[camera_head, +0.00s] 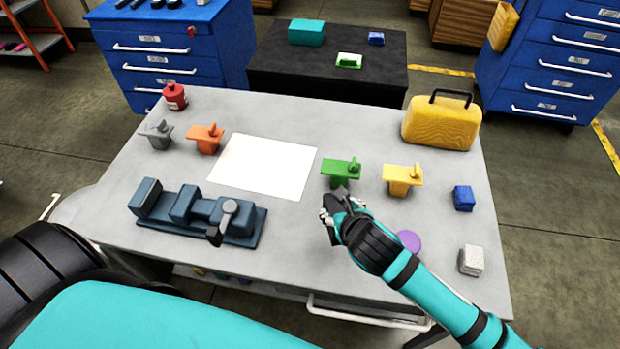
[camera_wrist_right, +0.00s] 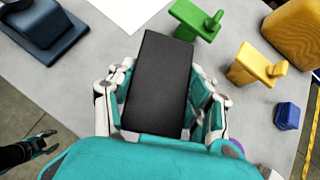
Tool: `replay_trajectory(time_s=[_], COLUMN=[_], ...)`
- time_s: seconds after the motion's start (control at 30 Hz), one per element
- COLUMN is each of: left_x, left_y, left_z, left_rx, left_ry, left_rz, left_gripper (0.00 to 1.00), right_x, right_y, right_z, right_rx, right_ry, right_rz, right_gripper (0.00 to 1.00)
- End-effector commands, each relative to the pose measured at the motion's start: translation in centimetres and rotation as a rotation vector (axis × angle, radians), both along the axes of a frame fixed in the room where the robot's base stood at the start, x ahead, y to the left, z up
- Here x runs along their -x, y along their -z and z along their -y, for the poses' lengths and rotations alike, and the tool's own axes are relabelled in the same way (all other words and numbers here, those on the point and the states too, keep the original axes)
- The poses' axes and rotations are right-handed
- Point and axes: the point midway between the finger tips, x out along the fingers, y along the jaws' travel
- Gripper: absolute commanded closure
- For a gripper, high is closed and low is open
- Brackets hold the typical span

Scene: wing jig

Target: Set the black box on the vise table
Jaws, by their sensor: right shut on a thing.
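The black box (camera_wrist_right: 160,85) is held between the fingers of my right gripper (camera_wrist_right: 160,112) in the right wrist view. In the head view my right gripper (camera_head: 333,212) is over the grey vise table (camera_head: 285,245), near the green clamp; the dark box is mostly hidden there. I cannot tell whether the box touches the tabletop. The dark blue vise (camera_head: 190,214) sits at the table's left front. My left gripper (camera_wrist_right: 38,146) shows small at the lower left of the right wrist view, its fingers apart and empty.
A white sheet (camera_head: 263,165) lies mid-table. Green (camera_head: 341,171), yellow (camera_head: 402,178), orange (camera_head: 205,138) and grey (camera_head: 157,134) clamps stand around it. A yellow case (camera_head: 441,124), blue block (camera_head: 464,198), purple disc (camera_head: 408,242) and white block (camera_head: 471,260) are at the right.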

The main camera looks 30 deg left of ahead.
Motion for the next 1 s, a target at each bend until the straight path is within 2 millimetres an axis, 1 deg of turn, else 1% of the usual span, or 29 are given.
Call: replay_trajectory(time_s=[0.03, 0.1, 0.2, 0.3, 0.4, 0.5, 0.6, 0.7, 0.8, 0.97, 1.0], left_x=[0.2, 0.7, 2.3, 3.8, 4.5, 4.3, 3.2, 1.9, 1.2, 1.4, 1.5], left_y=[-0.2, -0.3, -0.4, -0.3, -0.4, -0.5, -0.5, -0.6, -0.7, -0.6, -0.6], left_z=[0.2, 0.8, 2.1, 3.1, 3.3, 2.9, 2.1, 1.6, 1.5, 1.5, 1.6], left_rx=[0.002, 0.009, 0.024, 0.036, 0.038, 0.033, 0.024, 0.019, 0.019, 0.019, 0.019], left_ry=[0.000, -0.001, 0.000, 0.003, 0.005, 0.005, 0.004, 0.002, 0.000, -0.001, -0.001], left_rz=[-0.003, -0.009, -0.030, -0.053, -0.063, -0.059, -0.045, -0.026, -0.012, -0.016, -0.018], left_gripper=[0.60, 0.60, 0.60, 0.60, 0.60, 0.60, 0.60, 0.60, 0.60, 0.60, 0.60], right_x=[0.2, 0.2, 0.2, 0.1, 0.2, 0.2, 0.1, 0.1, 0.1, 0.1, 0.1], right_y=[1.1, 2.4, 4.0, 4.9, 6.0, 7.6, 8.5, 8.8, 8.8, 9.0, 9.0], right_z=[0.1, 0.1, 0.1, 0.1, 0.1, 0.1, 0.1, 0.1, 0.1, 0.1, 0.1], right_rx=[0.003, 0.003, 0.001, 0.001, 0.001, 0.002, 0.001, -0.001, 0.000, 0.001, 0.002], right_ry=[0.001, 0.002, 0.001, 0.001, 0.001, 0.001, 0.000, 0.000, -0.001, -0.001, 0.000], right_rz=[-0.006, -0.007, -0.004, -0.001, -0.003, -0.004, -0.001, 0.001, 0.001, 0.000, 0.000], right_gripper=[0.88, 0.88, 0.88, 0.88, 0.88, 0.88, 0.88, 0.88, 0.88, 0.88, 0.45])
